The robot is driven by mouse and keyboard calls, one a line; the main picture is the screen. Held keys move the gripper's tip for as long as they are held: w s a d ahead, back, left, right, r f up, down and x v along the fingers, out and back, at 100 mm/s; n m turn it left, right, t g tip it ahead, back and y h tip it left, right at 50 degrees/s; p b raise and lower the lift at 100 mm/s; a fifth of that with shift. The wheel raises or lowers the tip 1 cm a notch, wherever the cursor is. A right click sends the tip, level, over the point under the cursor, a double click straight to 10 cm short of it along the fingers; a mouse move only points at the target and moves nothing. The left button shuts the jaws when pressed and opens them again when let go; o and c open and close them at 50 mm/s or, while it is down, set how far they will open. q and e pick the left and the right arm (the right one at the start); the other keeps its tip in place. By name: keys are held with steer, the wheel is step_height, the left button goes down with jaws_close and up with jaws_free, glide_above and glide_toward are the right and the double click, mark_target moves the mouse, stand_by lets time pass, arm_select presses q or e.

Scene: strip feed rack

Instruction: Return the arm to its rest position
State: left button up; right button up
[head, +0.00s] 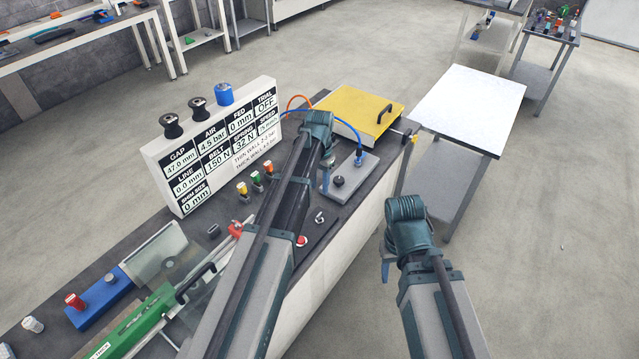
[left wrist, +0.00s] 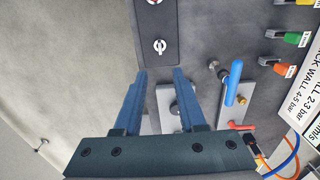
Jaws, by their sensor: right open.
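My left arm reaches in over the bench in the head view. My left gripper (head: 326,172) points down beside a grey plate (head: 362,181) with a black knob and blue-handled lever (head: 359,157). In the left wrist view my left gripper (left wrist: 160,72) has its two blue fingers apart, with nothing held between them. A grey fixture shows through the gap, below the fingers. My right gripper (head: 387,266) hangs beyond the bench's front edge over the floor, open. It is mostly hidden by its own wrist.
A display board (head: 215,148) stands along the bench's back. A yellow-lidded box (head: 357,108) sits at the far end. Coloured valves (head: 256,180) and a green device (head: 135,325) line the bench. A white-topped table (head: 468,105) stands beyond. Floor is free at right.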

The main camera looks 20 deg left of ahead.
stand_by(0.3)
arm_select(q)
steer(key=s+d+f+b, duration=0.1)
steer(key=s+d, duration=0.3)
steer(key=s, duration=0.4)
steer(key=s+d+f+b, duration=0.2)
steer(key=s+d, duration=0.3)
steer(key=s, duration=0.3)
steer(key=s+d+f+y+b, duration=0.1)
steer(key=s+d, duration=0.3)
steer(key=s, duration=0.4)
steer(key=shift+d+f+b, duration=0.2)
steer(key=shift+f+b, duration=0.25)
steer(key=shift+b, duration=0.05)
